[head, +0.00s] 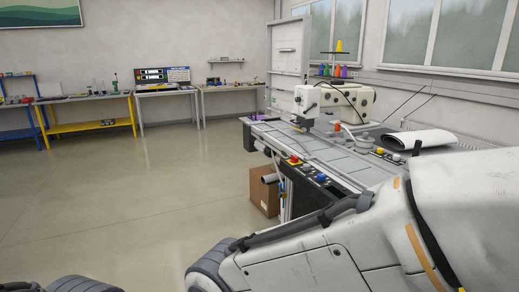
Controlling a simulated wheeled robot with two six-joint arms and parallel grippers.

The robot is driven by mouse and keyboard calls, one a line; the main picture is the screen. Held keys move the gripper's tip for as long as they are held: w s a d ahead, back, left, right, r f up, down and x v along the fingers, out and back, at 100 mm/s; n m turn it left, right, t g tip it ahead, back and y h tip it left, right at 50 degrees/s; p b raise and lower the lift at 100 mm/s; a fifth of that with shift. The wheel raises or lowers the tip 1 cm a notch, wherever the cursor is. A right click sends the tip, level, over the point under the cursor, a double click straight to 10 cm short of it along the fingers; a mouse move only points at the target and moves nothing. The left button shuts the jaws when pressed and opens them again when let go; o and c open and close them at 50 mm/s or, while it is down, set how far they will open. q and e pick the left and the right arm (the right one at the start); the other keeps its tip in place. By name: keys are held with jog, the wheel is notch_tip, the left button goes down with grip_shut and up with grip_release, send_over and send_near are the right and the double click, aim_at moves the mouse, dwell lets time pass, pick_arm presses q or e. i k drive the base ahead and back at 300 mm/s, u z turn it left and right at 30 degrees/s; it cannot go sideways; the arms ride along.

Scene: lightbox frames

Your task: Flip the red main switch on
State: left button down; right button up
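A small red knob on a yellow base (294,160) sits at the front left edge of the sewing machine table (335,160). It may be the red main switch; it is too small to tell its position. A blue knob (321,178) and other small controls sit along the same edge. My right arm crosses the lower right, in front of the table's near end. A bit of my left arm shows at the bottom left corner. Neither gripper's fingers show.
A white sewing machine (335,103) stands on the table. A cardboard box (264,190) is on the floor below its left edge. Workbenches (165,92) line the back wall. The floor (130,190) to the left is clear.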

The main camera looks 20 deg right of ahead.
aim_at(294, 159)
jog(key=z, duration=0.4)
jog(key=i, duration=1.65)
jog(key=z, duration=0.7)
jog(key=i, duration=0.65)
